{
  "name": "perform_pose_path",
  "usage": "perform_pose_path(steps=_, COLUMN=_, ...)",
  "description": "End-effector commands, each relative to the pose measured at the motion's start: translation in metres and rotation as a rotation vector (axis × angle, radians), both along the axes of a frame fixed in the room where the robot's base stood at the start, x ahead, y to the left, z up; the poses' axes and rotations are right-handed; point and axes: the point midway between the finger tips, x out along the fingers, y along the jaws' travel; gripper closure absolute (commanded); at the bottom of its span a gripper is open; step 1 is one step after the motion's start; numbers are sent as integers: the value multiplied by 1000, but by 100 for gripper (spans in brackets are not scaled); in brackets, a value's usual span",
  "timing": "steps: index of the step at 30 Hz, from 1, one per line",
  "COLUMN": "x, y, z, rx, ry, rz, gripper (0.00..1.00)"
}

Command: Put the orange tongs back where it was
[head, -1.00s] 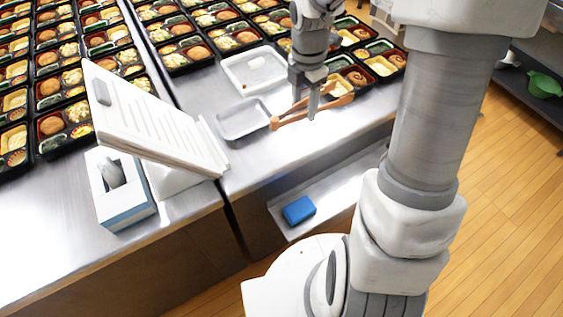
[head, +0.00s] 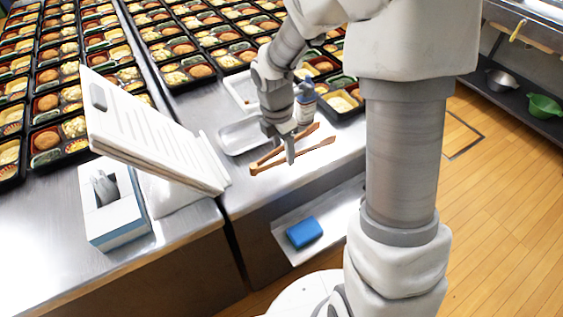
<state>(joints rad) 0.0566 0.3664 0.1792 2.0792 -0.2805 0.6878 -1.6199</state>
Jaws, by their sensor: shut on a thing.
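The orange tongs (head: 262,164) show in the head view, above the steel counter near its front edge. Their joined end points left and their two arms spread to the right. My gripper (head: 290,156) points down and is shut on the tongs partway along an arm, hiding a small part of them. I cannot tell whether the tongs touch the counter or hang just above it. A shallow metal tray (head: 228,143) lies just behind and left of the tongs. A white tray (head: 232,88) lies farther back, partly hidden by my arm.
A bottle (head: 306,106) stands behind the tongs. Bento trays (head: 340,104) fill the back of the counter. A slanted white stand (head: 150,135) and a tissue box (head: 120,218) are at left. A blue object (head: 304,232) lies on the lower shelf. The counter's front strip is clear.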

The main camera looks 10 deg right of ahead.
Motion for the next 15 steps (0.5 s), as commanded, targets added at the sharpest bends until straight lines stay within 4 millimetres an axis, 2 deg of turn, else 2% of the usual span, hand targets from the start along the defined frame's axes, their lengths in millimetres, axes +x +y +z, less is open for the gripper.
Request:
perform_pose_path(steps=5, x=1, y=6, z=-9, rx=-1, ry=2, rz=-1, gripper=53)
perform_pose_path(steps=12, x=1, y=6, z=-43, rx=-1, ry=4, rz=1, gripper=53)
perform_pose_path(steps=15, x=1, y=5, z=-44, rx=-1, ry=2, rz=-1, gripper=53)
